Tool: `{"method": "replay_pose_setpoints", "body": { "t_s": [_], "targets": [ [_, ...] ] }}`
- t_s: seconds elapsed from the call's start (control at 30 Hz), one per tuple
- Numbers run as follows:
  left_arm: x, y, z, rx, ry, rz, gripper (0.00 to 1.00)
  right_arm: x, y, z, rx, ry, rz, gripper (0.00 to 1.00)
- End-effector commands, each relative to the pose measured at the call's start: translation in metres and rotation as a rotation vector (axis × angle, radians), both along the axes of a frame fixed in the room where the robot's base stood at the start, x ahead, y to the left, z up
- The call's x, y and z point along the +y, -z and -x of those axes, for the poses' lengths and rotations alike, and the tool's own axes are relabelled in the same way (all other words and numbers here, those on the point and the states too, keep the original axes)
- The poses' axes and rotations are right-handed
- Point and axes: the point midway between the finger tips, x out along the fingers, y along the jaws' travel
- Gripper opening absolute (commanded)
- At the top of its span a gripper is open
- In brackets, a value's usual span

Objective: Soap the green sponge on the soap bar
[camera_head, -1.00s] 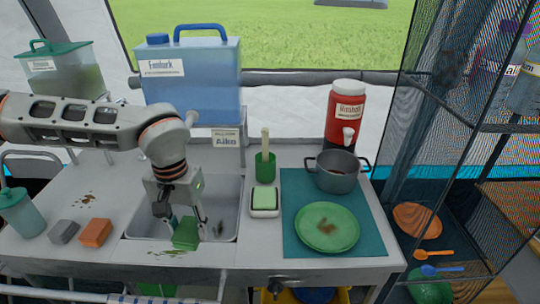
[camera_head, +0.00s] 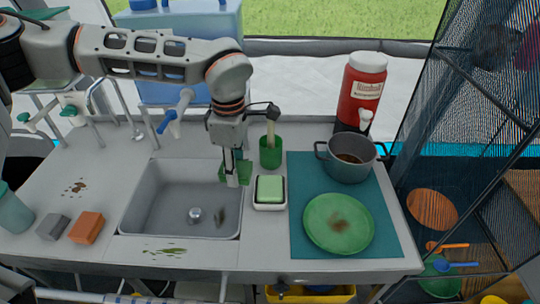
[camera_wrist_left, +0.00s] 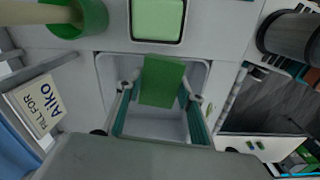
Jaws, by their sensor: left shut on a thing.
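My left gripper (camera_head: 233,178) is shut on the green sponge (camera_head: 244,170), above the right rear part of the sink. In the left wrist view the sponge (camera_wrist_left: 162,80) sits between the two fingers. The pale green soap bar (camera_head: 270,188) lies in a white dish (camera_head: 270,207) on the counter just right of the sink. The soap bar (camera_wrist_left: 158,18) also shows at the top of the left wrist view, apart from the sponge. My right gripper is not in view.
A green cup (camera_head: 271,158) with a wooden-handled tool stands behind the dish. A teal mat (camera_head: 299,245) to the right holds a dirty green plate (camera_head: 338,222) and a grey pot (camera_head: 348,165). Orange (camera_head: 87,228) and grey (camera_head: 53,227) sponges lie left of the sink (camera_head: 165,215).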

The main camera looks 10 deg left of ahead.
Motion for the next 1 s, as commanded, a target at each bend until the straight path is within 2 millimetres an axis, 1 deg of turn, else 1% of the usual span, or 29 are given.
{"method": "replay_pose_setpoints", "body": {
  "t_s": [0.1, 0.6, 0.7, 0.8, 0.9, 1.0],
  "targets": [
    [-0.012, -0.004, -0.006, -0.004, -0.247, 0.003, 0.20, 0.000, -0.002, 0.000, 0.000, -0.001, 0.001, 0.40],
    [-0.058, -0.017, -0.023, -0.011, -1.316, 0.016, 0.20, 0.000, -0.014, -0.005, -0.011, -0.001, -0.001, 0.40],
    [-0.066, -0.019, -0.025, -0.010, -1.490, 0.017, 0.20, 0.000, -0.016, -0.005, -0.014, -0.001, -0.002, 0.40],
    [-0.072, -0.021, -0.027, -0.009, -1.621, 0.019, 0.20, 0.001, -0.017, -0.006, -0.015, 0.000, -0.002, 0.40],
    [-0.076, -0.021, -0.028, -0.008, -1.706, 0.019, 0.20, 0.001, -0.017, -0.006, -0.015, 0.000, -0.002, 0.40],
    [-0.077, -0.021, -0.028, -0.008, -1.749, 0.018, 0.20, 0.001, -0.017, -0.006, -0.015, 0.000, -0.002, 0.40]
  ]
}}
